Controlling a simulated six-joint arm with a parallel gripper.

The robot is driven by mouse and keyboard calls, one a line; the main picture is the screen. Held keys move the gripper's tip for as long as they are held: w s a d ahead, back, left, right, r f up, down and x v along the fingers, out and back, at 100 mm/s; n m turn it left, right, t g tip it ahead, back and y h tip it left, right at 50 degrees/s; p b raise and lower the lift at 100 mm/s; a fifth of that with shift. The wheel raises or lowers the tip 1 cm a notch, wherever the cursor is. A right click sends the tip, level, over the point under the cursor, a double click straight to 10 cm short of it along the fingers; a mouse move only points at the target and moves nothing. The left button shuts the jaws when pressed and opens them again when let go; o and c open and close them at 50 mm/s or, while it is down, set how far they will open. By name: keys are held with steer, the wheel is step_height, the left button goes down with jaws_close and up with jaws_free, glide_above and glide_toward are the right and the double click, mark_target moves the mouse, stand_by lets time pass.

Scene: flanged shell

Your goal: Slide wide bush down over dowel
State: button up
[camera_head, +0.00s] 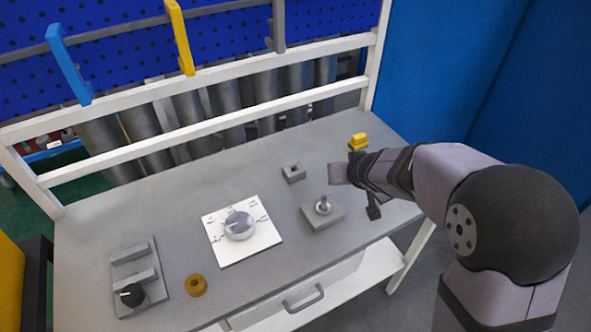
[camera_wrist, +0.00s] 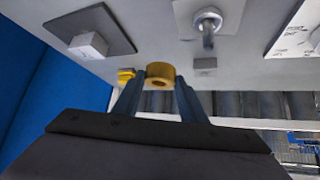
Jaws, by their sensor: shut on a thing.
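My gripper (camera_wrist: 158,88) is shut on a gold-brown ring-shaped bush (camera_wrist: 160,72), held between the two fingertips in the wrist view. The bush's hole faces the camera. The dowel (camera_head: 323,203) stands upright on a grey block (camera_head: 313,219) near the table's front right; it also shows in the wrist view (camera_wrist: 208,38). Nothing is around the dowel, and the bush is apart from it. In the head view my gripper (camera_head: 355,163) is to the right of and behind the dowel, and I cannot make out the held bush there.
Another brown ring (camera_head: 196,285) lies at the front left, near a grey bracket (camera_head: 140,268). A white plate with a round disc (camera_head: 262,241) lies left of the dowel block. A small grey block (camera_head: 293,173) and a yellow item (camera_head: 358,140) are farther back.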

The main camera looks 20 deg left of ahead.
steer(key=s+d+r+m+p, duration=0.1)
steer(key=s+d+p, duration=0.1)
steer(key=d, duration=0.6)
steer(key=s+d+m+p, duration=0.1)
steer(key=d+p, duration=0.2)
steer(key=d, duration=0.6)
steer(key=s+a+r+n+g+y+p, duration=0.1)
steer(key=a+n+p, duration=0.3)
steer(key=a, duration=0.6)
steer(key=s+a+r+n+g+y+p, duration=0.2)
steer(key=a+p, duration=0.4)
steer(key=a, duration=0.4)
steer(key=shift+r+n+y, duration=0.8)
steer(key=shift+n, duration=0.6)
steer(key=shift+s+d+p, duration=0.1)
steer(key=shift+d+p, duration=0.05)
steer(key=shift+p, duration=0.15)
steer(key=shift+f+b, duration=2.15)
steer(key=shift+f, duration=0.7)
